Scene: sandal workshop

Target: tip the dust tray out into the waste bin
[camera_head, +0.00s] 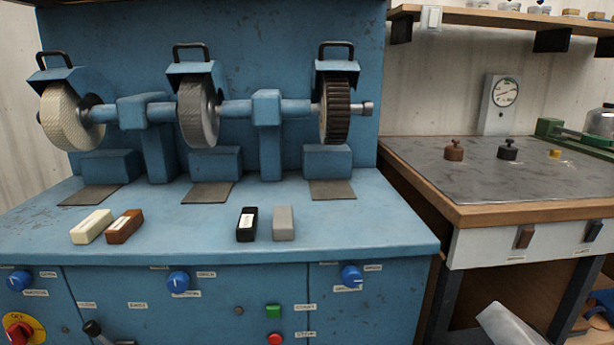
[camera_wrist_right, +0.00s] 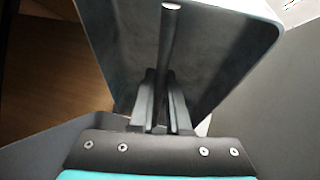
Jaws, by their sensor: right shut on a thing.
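My right gripper (camera_wrist_right: 160,100) shows in the right wrist view, its two dark fingers shut on a narrow dark handle. The handle runs up the picture in front of a broad, dark grey, sheet-like body, which I take for the dust tray (camera_wrist_right: 220,45). The tray fills the upper middle of that view and is cut off at the top. Whether dust lies in it cannot be told. My left gripper is in neither view. I cannot make out the waste bin for certain in either view.
In the head view, a blue grinding machine (camera_head: 340,232) carries three wheels and several small bars. A workbench (camera_head: 480,212) stands to its right, with small knobbed pieces and a dial gauge (camera_head: 501,95). A pale grey thing (camera_head: 510,326) at the lower right is unclear.

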